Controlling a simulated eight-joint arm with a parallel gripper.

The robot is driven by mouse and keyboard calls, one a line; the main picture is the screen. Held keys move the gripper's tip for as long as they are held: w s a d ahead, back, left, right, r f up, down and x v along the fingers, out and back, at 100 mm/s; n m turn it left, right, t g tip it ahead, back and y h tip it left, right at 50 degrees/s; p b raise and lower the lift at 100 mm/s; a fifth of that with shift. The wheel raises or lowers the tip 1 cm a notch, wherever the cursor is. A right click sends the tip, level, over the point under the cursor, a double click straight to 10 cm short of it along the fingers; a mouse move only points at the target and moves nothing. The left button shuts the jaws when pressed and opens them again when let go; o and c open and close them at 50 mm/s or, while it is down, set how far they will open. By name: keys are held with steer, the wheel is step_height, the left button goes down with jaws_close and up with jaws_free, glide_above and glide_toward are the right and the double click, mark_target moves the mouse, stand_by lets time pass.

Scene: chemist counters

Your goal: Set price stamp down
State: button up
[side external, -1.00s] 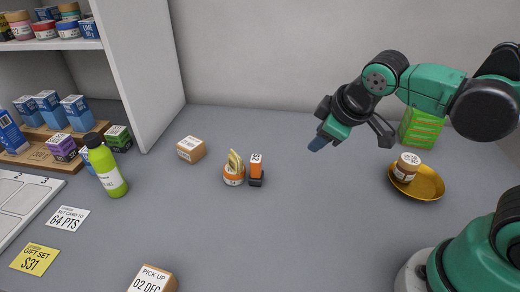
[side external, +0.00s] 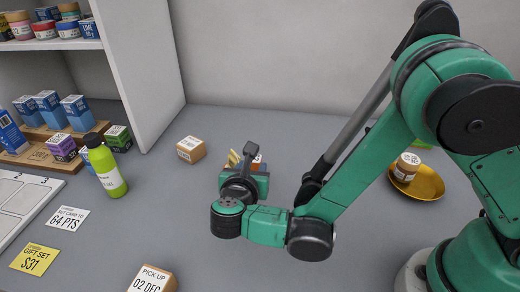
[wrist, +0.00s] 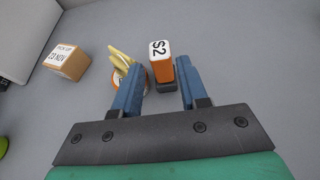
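The price stamp (wrist: 161,50) is orange with a white top and a dark base, and stands upright on the grey counter. In the side view only a small part of the stamp (side external: 257,159) shows behind my wrist. My gripper (wrist: 161,66) is open, its blue fingers pointing toward the stamp. In the side view my arm hides the fingertips.
A small orange-and-white tub with yellow pieces (wrist: 119,60) stands close left of the stamp, by the left finger. A cardboard "23 NOV" box (wrist: 69,62) is farther left. A green bottle (side external: 106,170) and a gold dish (side external: 428,184) stand apart.

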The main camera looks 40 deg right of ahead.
mark_target(255, 162)
steer(key=x, duration=0.5)
steer(key=shift+c, duration=0.2)
jaws_close()
steer(key=shift+r, duration=0.2)
